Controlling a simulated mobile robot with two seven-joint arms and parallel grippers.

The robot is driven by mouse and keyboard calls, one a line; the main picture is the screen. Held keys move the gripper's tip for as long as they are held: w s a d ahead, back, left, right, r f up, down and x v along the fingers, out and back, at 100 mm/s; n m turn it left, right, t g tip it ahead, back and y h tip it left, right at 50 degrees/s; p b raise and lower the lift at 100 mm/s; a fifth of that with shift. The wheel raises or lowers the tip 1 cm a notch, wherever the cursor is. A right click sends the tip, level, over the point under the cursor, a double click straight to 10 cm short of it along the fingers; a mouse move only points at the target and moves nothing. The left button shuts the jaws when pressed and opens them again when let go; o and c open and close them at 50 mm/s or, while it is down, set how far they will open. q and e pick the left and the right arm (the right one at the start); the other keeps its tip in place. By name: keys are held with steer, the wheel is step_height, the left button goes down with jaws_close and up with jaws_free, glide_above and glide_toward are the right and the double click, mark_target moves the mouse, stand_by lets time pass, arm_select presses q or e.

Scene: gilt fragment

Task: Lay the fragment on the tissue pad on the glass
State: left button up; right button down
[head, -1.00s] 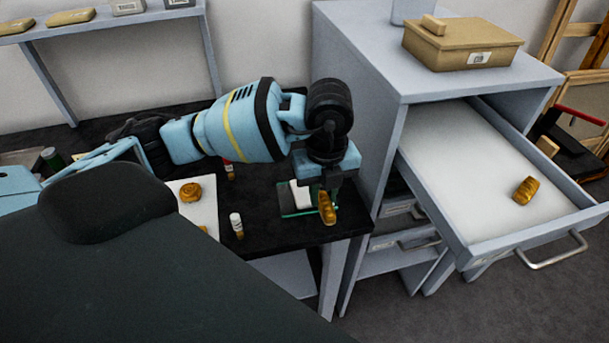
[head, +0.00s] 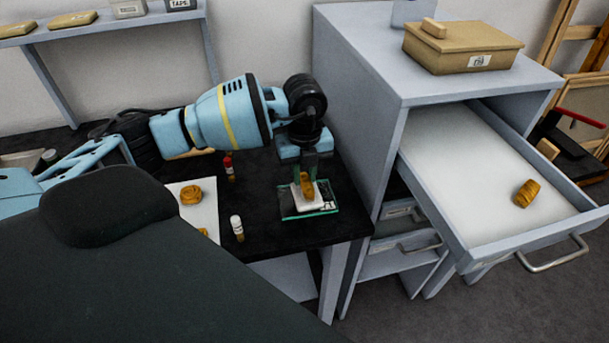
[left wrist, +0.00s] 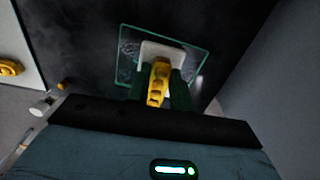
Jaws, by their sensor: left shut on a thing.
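The gilt fragment (head: 307,186) is a small golden-brown carved piece, and it also shows in the left wrist view (left wrist: 158,82). My left gripper (head: 305,178) is shut on it, with a finger on either side. The fragment is over the white tissue pad (head: 324,195), which lies on the clear green-edged glass (head: 291,210) on the black bench. In the left wrist view the pad (left wrist: 150,48) shows beyond the fragment and the glass (left wrist: 192,54) around it. I cannot tell whether the fragment touches the pad. My right gripper is not in view.
An open drawer (head: 470,215) on the right holds another golden piece (head: 526,193). A white sheet (head: 208,214) with golden pieces (head: 191,194) lies left. A white-capped vial (head: 237,228) and a red-capped vial (head: 229,168) stand between. The grey cabinet (head: 360,120) rises close on the right.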

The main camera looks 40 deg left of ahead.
mark_target(305, 175)
arm_select(q)
steer(key=shift+f, duration=0.55)
steer(key=shift+f, duration=0.2)
steer(key=o, duration=0.9)
steer(key=shift+o, duration=0.2)
step_height(305, 175, up, 12)
steer(key=shift+r, duration=0.25)
